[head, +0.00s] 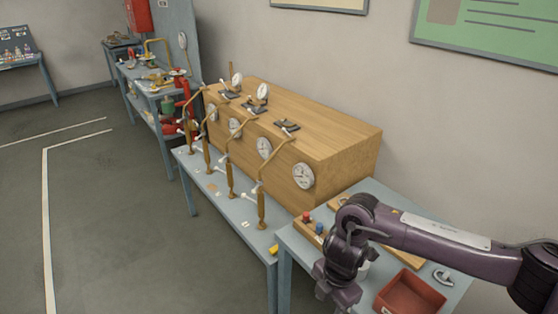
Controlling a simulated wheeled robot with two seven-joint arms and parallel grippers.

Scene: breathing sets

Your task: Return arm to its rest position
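My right arm (435,240), dark purple, comes in from the right edge and reaches across the small blue-grey table at the lower right. Its wrist bends down, and my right gripper (338,294) is at the bottom edge of the view, near the table's left side. Its fingertips are cut off or hidden, so I cannot tell whether it is open or what it may hold. My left arm and gripper are not in view.
A wooden cabinet (300,130) with gauges and brass pipes stands on the adjoining bench (232,220). The floor (110,220) at left is clear.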

